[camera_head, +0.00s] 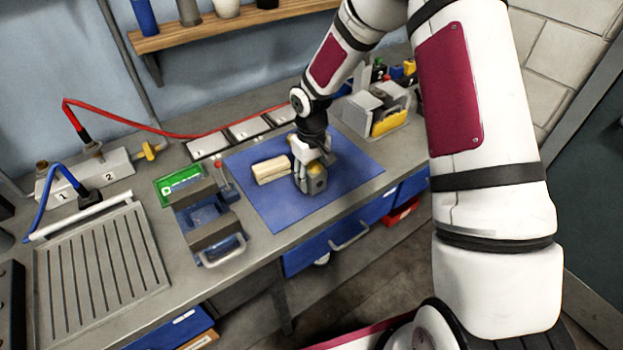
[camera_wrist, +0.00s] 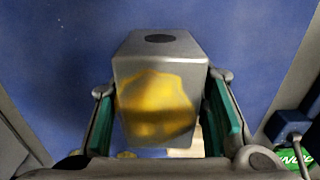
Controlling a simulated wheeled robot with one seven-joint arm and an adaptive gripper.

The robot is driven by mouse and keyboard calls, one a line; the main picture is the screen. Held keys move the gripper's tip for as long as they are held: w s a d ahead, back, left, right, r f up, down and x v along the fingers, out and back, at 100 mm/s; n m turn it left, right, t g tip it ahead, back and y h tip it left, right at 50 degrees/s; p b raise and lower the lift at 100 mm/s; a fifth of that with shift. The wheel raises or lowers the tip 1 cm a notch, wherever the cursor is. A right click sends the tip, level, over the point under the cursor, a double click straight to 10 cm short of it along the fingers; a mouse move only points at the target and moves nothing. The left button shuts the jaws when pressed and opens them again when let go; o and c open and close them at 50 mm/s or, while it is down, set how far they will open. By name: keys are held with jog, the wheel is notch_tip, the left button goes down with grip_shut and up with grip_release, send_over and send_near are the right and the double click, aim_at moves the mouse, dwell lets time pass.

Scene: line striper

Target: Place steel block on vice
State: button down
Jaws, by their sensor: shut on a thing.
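The steel block (camera_wrist: 160,70) is a grey metal block with a dark round hole on top and a yellow patch on its side. My gripper (camera_wrist: 165,120) is shut on it, with green pads on its left and right sides. In the head view, my gripper (camera_head: 308,158) holds the block (camera_head: 315,184) at the blue mat; I cannot tell whether it touches the mat. What looks like the vice (camera_head: 205,218), with grey-brown jaws, a blue body and a front handle, stands left of the mat. Nothing shows between its jaws.
A pale wooden block (camera_head: 272,169) lies on the blue mat (camera_head: 262,205) just left of my gripper. A green box (camera_head: 180,184) sits behind the vice. A grooved tray (camera_head: 100,262) is further left. A grey holder with yellow parts (camera_head: 388,120) stands right of the mat.

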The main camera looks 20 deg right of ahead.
jog(key=shift+f, duration=0.65)
jog(key=shift+f, duration=0.1)
jog(key=c, duration=1.4)
grip_release()
jog(key=shift+f, duration=0.1)
jog(key=o, duration=0.5)
jog(key=shift+c, duration=0.2)
